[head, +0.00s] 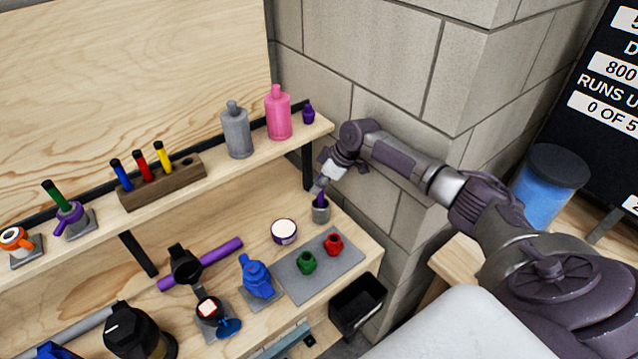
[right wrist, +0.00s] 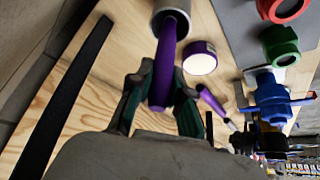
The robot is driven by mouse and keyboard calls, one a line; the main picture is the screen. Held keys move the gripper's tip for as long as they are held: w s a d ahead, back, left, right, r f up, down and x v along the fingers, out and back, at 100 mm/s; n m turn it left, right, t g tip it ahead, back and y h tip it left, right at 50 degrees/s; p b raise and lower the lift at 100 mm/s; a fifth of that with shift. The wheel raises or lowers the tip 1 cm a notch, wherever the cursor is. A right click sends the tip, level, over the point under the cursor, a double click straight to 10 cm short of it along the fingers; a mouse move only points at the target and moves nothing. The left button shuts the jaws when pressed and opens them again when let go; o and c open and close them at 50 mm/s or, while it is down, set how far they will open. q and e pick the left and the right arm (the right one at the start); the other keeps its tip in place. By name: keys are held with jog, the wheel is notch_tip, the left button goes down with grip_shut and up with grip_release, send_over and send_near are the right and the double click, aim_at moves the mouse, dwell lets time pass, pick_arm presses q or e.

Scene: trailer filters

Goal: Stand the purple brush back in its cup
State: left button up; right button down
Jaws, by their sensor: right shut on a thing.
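The grey cup (head: 320,213) stands on the lower bench near its back right corner, below the end of the shelf. The purple brush (head: 321,199) is upright over the cup, its lower end at or inside the mouth. My right gripper (head: 319,187) is just above the cup, shut on the brush. In the right wrist view the brush's purple handle (right wrist: 164,62) runs between the fingers of my right gripper (right wrist: 158,105) towards the grey cup (right wrist: 180,8). How deep the brush sits is hidden. My left gripper is not in view.
A round purple-and-white tin (head: 284,231) stands left of the cup. A grey mat (head: 318,278) holds green and red fittings. A purple tube (head: 200,264) lies further left. The shelf (head: 215,180) with bottles overhangs the bench; its black bracket (head: 307,168) is close to my gripper.

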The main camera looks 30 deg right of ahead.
jog(key=shift+f+b, duration=0.4)
jog(key=shift+f, duration=0.15)
jog(key=c, duration=1)
grip_release()
notch_tip(320, 180, up, 10)
jog(key=shift+r, duration=0.1)
